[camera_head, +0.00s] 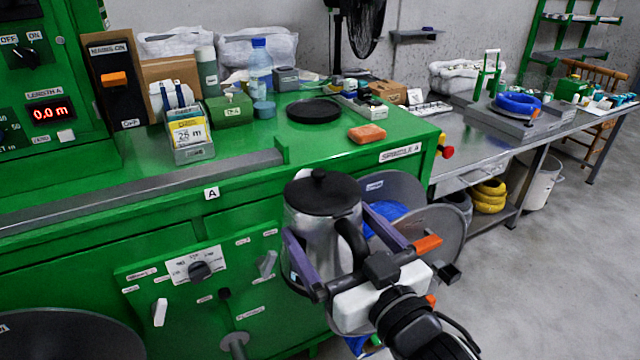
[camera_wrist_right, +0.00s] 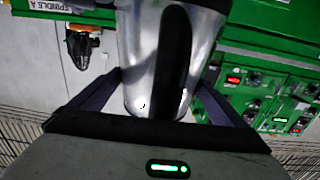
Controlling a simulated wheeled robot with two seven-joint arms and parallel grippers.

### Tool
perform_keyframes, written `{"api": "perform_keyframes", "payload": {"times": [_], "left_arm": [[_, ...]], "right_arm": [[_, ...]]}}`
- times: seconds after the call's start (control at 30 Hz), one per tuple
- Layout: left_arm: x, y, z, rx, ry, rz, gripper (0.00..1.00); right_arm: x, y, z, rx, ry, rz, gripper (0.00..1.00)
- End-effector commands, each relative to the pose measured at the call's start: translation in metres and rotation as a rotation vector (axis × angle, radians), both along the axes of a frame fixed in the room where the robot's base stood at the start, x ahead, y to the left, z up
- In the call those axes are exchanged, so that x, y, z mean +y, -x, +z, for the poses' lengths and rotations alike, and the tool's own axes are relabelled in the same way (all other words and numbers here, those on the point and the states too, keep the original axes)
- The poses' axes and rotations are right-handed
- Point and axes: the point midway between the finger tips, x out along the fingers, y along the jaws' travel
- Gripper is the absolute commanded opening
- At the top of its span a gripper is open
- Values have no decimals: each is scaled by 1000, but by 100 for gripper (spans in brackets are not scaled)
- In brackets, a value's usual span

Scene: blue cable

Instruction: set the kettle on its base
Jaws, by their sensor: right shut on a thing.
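The kettle (camera_head: 312,222) is a silver pot with a black lid and black handle. My right gripper (camera_head: 335,240) is shut on it, with a purple-grey finger on either side of the body. The kettle hangs upright in front of the green machine, and its lid reaches about the worktop's front edge in the picture. In the right wrist view the kettle body (camera_wrist_right: 145,60) stands between the two fingers, the black handle facing the camera. A flat black round disc (camera_head: 314,110), which looks like the kettle base, lies on the green worktop and is empty. My left gripper is not in view.
On the green worktop (camera_head: 245,190), an orange-brown block (camera_head: 367,133) lies right of the disc. A blue bottle (camera_head: 260,72), a green box (camera_head: 229,108) and a small yellow-labelled box (camera_head: 189,137) stand left of it. A grey rail (camera_head: 150,180) runs along the worktop's front left.

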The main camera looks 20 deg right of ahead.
Motion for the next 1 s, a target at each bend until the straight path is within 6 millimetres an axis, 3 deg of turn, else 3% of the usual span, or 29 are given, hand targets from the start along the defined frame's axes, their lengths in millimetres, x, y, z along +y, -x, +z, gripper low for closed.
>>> {"api": "perform_keyframes", "payload": {"times": [0.23,0.57,1.0], "left_arm": [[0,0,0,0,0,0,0],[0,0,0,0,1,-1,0],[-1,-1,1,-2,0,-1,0]], "right_arm": [[1,44,-37,-4,-3,-11,33],[2,81,-71,-9,-2,-18,33],[2,81,-70,-16,-4,-19,33]]}}
